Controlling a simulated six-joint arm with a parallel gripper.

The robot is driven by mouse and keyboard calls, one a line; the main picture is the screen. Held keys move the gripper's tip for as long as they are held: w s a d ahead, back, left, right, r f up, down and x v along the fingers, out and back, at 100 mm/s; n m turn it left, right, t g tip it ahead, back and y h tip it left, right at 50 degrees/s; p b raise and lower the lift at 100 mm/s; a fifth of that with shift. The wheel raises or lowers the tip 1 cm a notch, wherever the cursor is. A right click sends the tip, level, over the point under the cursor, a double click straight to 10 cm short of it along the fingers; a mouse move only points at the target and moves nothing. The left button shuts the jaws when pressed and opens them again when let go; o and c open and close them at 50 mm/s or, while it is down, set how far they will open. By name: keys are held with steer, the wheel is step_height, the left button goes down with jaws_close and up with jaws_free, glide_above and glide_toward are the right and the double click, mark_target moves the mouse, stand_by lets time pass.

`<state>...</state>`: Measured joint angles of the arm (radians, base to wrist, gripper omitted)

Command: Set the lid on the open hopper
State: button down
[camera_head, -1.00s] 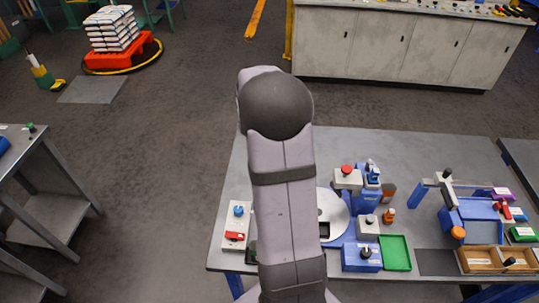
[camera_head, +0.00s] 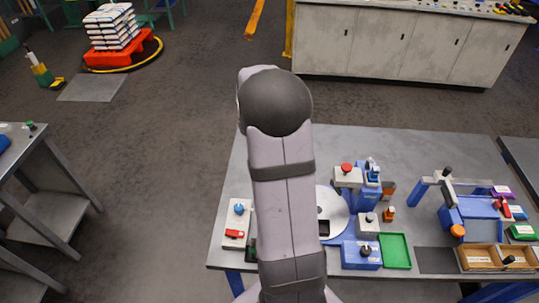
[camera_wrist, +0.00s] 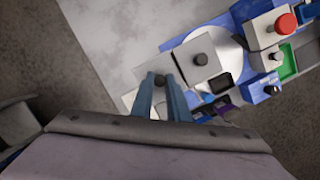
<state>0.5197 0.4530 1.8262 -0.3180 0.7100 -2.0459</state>
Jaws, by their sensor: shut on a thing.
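In the wrist view my gripper (camera_wrist: 160,94) has its two blue-grey fingers closed around a small dark knob. The knob stands on a flat pale grey plate, which I take to be the lid (camera_wrist: 152,66). Beside it, over the white disc, is another grey square piece with a dark knob (camera_wrist: 200,58). A dark rectangular opening (camera_wrist: 220,83) lies lower right of that piece; it looks like the open hopper, but I cannot be sure. The opening also shows beside my arm in the head view (camera_head: 323,228). My arm hides my gripper and the lid there.
The white disc (camera_head: 338,208) sits among blue fixtures, a red-button box (camera_head: 347,177), a white knobbed box (camera_head: 367,226) and a green tray (camera_head: 395,251). A white switch panel (camera_head: 237,224) stands left. The bench's back strip (camera_head: 400,145) is clear.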

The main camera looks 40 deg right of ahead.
steer(key=shift+f, duration=0.15)
stand_by(0.4)
steer(key=c, duration=1.6)
jaws_free()
steer(key=shift+c, duration=0.2)
steer(key=shift+p, duration=0.4)
steer(key=shift+r+p, duration=4)
steer(key=shift+r, duration=0.05)
